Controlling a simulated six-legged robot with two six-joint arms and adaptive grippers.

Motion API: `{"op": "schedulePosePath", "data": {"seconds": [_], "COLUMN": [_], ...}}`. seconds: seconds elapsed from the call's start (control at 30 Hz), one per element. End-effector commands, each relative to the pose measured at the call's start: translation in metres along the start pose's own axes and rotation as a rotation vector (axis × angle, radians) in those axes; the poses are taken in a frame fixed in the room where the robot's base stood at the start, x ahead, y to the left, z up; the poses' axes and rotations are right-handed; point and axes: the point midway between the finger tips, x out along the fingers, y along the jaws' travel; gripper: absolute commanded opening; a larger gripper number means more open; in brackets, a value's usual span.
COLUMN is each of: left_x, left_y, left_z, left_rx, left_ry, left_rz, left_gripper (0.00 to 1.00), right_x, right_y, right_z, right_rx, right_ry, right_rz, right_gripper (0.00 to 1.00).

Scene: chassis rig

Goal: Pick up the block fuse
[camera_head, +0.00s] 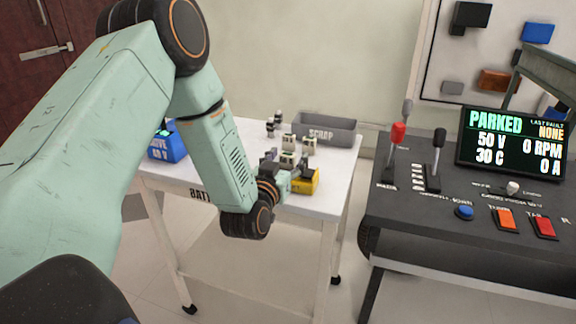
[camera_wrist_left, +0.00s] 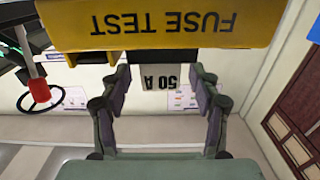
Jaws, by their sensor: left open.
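The block fuse (camera_wrist_left: 161,82), a pale block marked 50 A, shows upside down in the left wrist view, beside the yellow FUSE TEST box (camera_wrist_left: 165,22). My left gripper (camera_wrist_left: 161,92) is open, with one finger on each side of the fuse and a visible gap on both sides. In the head view the left gripper (camera_head: 274,168) is at the front of the white table, beside the yellow box (camera_head: 306,181). Several small pale fuse blocks (camera_head: 309,146) stand close by, and the fingers partly overlap this cluster. My right gripper is not in view.
A grey SCRAP bin (camera_head: 325,131) stands at the back of the white table (camera_head: 335,173). A blue box (camera_head: 166,149) is at its left. The dark console (camera_head: 420,205) with levers, buttons and a display (camera_head: 512,143) stands to the right, across a gap.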

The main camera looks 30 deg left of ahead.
Motion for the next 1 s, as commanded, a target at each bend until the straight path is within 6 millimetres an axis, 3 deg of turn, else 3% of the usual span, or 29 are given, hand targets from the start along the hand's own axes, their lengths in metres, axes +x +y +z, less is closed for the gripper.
{"op": "schedulePosePath", "data": {"seconds": [0.23, 0.9, 1.0], "left_x": [0.0014, 0.0010, 0.0011], "left_y": [0.0002, 0.0003, 0.0003], "left_z": [-0.0002, 0.0001, -0.0002], "left_rx": [0.000, 0.000, 0.000], "left_ry": [-0.001, -0.001, -0.001], "left_rz": [0.001, 0.001, 0.001], "left_gripper": [0.61, 0.04, 0.00], "right_x": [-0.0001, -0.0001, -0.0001], "right_y": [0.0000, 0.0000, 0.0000], "right_z": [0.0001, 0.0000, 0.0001], "right_rx": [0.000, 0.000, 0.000], "right_ry": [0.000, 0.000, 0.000], "right_rz": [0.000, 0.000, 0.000], "right_gripper": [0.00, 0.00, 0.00]}}
